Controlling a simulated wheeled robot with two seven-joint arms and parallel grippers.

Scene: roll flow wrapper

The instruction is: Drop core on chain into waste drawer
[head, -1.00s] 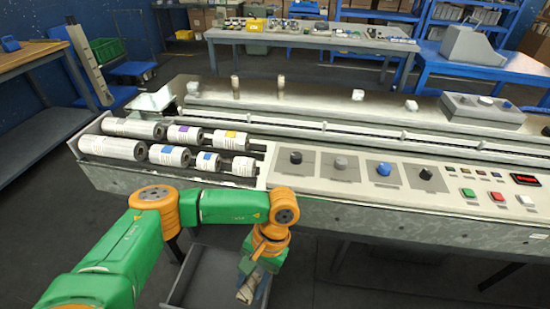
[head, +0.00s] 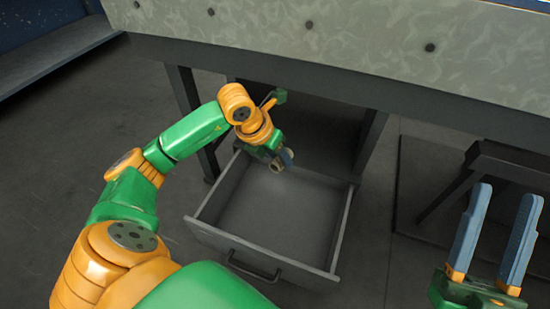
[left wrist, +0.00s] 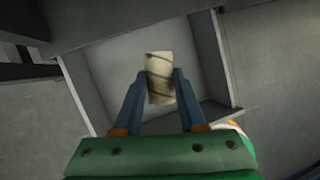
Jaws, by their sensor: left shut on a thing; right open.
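The core (left wrist: 160,78) is a short tan cardboard tube with dark spiral lines. My left gripper (left wrist: 158,95) is shut on it, one finger at each side, in the left wrist view. In the head view the left gripper (head: 284,160) holds the core (head: 278,172) over the back part of the open waste drawer (head: 275,215). The drawer is grey and its visible floor is bare. It also shows behind the core in the left wrist view (left wrist: 112,70). No chain can be made out. My right gripper (head: 492,240) is open and empty at the lower right.
The machine's pale front panel (head: 330,40) runs above the drawer, with dark legs (head: 190,110) beneath it. A dark frame (head: 480,170) stands at the right. The floor left of the drawer is clear.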

